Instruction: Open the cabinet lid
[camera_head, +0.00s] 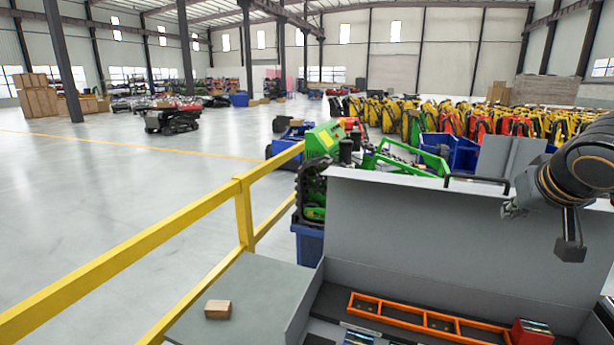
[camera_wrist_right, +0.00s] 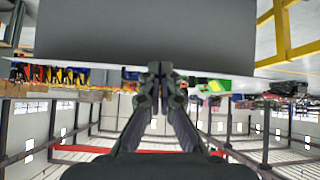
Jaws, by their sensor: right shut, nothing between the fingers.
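The grey cabinet lid (camera_head: 450,240) stands raised and tilted back at the rear of the grey cabinet (camera_head: 304,302), whose inside is exposed. A dark handle (camera_head: 476,181) is on the lid's top edge. My right gripper (camera_head: 510,208) comes in from the right, in front of the lid's upper right part. In the right wrist view the gripper (camera_wrist_right: 157,75) is shut and empty, its tips overlapping the edge of the lid (camera_wrist_right: 150,32). I cannot tell whether it touches the lid. My left gripper is not in view.
Inside the cabinet lie an orange ladder-like frame (camera_head: 425,319) and a red box (camera_head: 532,332). A wooden block (camera_head: 218,309) sits on the grey surface left of it. A yellow railing (camera_head: 130,270) runs along the left. Green machinery (camera_head: 385,158) and blue bins (camera_head: 450,150) stand behind.

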